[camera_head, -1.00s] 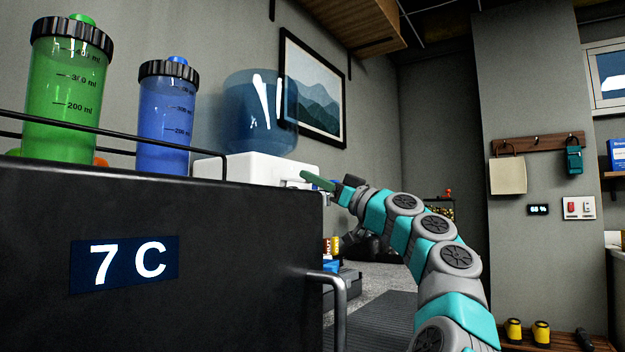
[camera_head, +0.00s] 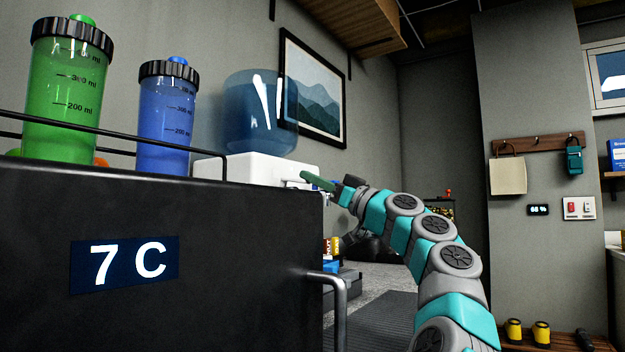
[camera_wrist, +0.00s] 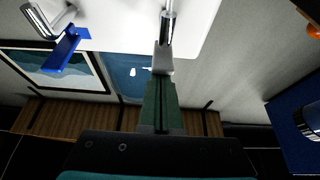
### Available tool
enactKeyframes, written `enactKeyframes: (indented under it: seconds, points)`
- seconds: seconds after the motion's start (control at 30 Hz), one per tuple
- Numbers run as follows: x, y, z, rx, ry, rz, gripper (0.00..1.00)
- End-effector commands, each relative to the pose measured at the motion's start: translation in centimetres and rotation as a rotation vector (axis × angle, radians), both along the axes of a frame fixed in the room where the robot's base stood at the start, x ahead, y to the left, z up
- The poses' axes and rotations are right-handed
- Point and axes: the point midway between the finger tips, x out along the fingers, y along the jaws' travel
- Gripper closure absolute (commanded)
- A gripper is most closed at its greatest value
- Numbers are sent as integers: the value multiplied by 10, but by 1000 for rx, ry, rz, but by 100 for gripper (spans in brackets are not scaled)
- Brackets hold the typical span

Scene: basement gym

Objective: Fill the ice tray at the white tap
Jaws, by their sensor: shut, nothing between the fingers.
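The water dispenser (camera_head: 258,170) is a white box with a translucent blue bottle (camera_head: 262,112) on top, standing on the black cabinet. In the wrist view, the white tap (camera_wrist: 167,22) has a chrome spout and a pale lever. The blue tap (camera_wrist: 66,48) is to its left. My gripper (camera_head: 306,176) has green fingers and is in front of the dispenser at tap height. In the wrist view my gripper (camera_wrist: 159,78) is shut and empty, its tips right at the white tap's pale lever; I cannot tell whether they touch. I see no ice tray in either view.
The black cabinet (camera_head: 210,290) with a "7 C" display and grey handle (camera_head: 340,305) fills the lower left. A green bottle (camera_head: 66,100) and a blue bottle (camera_head: 166,120) stand on it behind a rail (camera_head: 110,148). A framed picture (camera_head: 315,90) hangs behind.

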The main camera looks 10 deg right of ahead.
Motion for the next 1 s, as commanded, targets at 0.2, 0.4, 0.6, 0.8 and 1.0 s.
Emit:
enactKeyframes:
  seconds: [0.2,0.4,0.6,0.8,1.0]
  points:
    - [-2,-1,-2,0,0,1,100]
    - [-16,-15,-11,3,-3,0,100]
    - [-33,-31,-22,3,-2,4,100]
    - [-45,-45,-30,2,-1,0,100]
    - [-50,-50,-33,1,0,1,100]
